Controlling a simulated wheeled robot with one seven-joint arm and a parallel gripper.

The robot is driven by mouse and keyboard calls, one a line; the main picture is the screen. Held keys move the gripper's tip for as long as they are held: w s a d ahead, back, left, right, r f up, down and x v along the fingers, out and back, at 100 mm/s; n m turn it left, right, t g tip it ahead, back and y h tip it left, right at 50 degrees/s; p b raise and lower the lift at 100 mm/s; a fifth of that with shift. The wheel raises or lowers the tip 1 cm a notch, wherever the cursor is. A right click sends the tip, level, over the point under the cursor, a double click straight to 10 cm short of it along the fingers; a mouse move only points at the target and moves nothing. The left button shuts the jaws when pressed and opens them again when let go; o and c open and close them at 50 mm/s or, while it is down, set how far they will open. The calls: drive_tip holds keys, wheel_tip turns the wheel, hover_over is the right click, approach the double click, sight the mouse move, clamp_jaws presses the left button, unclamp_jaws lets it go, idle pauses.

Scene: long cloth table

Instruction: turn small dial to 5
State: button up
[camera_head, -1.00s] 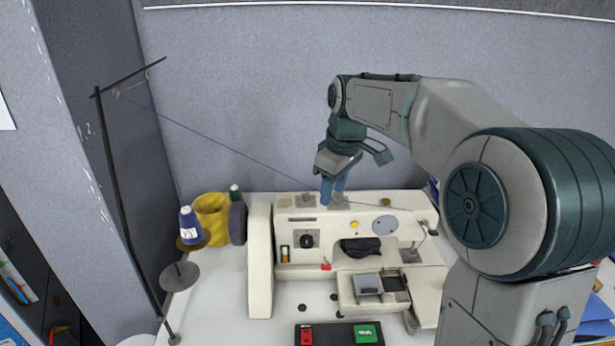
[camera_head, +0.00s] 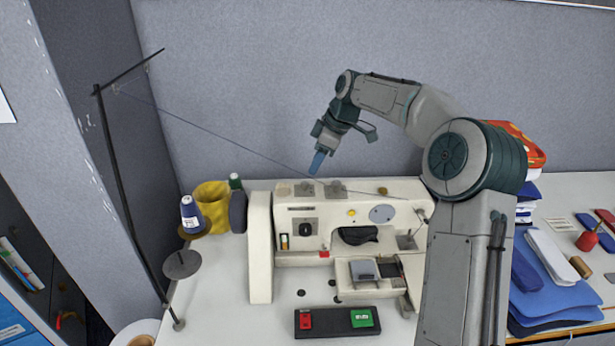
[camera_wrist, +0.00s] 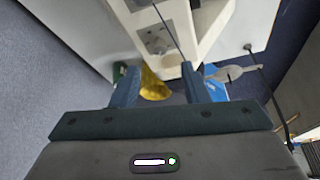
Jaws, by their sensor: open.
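A cream sewing machine (camera_head: 259,250) stands on the table. Two small metal plates with knobs sit on its top, a left one (camera_head: 305,189) and a right one (camera_head: 336,188); a plate with a small knob (camera_wrist: 156,40) also shows in the wrist view. The front has a black dial (camera_head: 306,230), a yellow knob (camera_head: 351,212) and a pale round disc (camera_head: 382,213). No numbers are readable, and I cannot tell which is the small dial. My gripper (camera_head: 317,164) is tilted above the machine's top, apart from it; its blue fingers are open and empty in the wrist view (camera_wrist: 160,84).
A thread stand (camera_head: 118,190) rises left, its thread running to the machine near my gripper. A yellow cone (camera_head: 211,208) and a blue spool (camera_head: 191,215) stand left of the machine. A red-green switch box (camera_head: 337,322) lies in front. Blue cloth (camera_head: 560,290) lies right.

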sight(305, 183)
drive_tip(key=x, duration=0.6)
drive_tip(key=shift+a+f+p, duration=0.2)
drive_tip(key=shift+f+p, duration=0.1)
drive_tip(key=shift+p, duration=0.1)
clamp_jaws()
